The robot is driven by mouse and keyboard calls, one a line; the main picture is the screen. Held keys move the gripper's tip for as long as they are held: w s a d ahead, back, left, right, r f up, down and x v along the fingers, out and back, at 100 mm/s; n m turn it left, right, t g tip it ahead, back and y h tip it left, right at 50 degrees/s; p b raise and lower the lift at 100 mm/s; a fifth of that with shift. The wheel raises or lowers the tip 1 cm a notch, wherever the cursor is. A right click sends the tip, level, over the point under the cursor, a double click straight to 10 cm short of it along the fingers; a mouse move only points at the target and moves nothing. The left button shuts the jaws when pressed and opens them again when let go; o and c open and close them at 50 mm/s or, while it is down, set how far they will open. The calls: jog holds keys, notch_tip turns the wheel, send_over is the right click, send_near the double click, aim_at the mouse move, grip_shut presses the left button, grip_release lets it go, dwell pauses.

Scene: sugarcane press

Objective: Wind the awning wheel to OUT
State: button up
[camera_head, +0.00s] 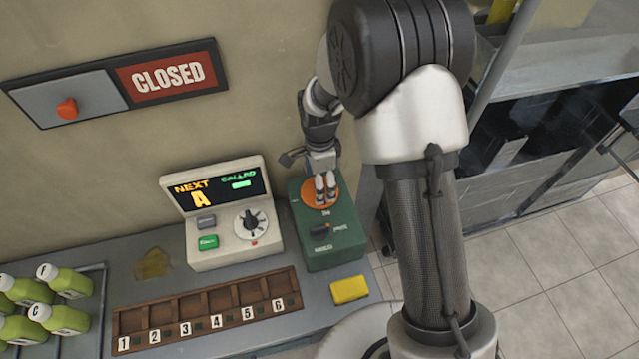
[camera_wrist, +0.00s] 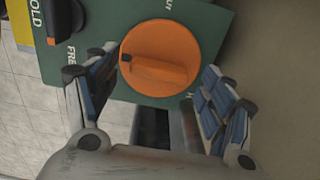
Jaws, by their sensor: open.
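The awning wheel is an orange round knob (camera_head: 312,192) on top of a green box (camera_head: 333,248). In the wrist view the orange wheel (camera_wrist: 165,70) has a raised bar with a dark mark at its left end, pointing away from the partly cut-off OUT label at the top edge. In the head view a label that reads IN sits just below the wheel. My gripper (camera_head: 327,188) is over the wheel. In the wrist view its open fingers (camera_wrist: 160,72) stand on either side of the wheel, with nothing held. Contact cannot be told.
A dark switch (camera_head: 320,229) with FREE and HOLD labels is on the same box. A queue display unit (camera_head: 232,238) stands close on the left. A yellow block (camera_head: 350,289) lies in front. A numbered wooden rack (camera_head: 160,316) and green bottles (camera_head: 68,282) are further left.

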jog(key=shift+f, duration=0.35)
jog(key=shift+c, duration=0.2)
jog(key=c, duration=1)
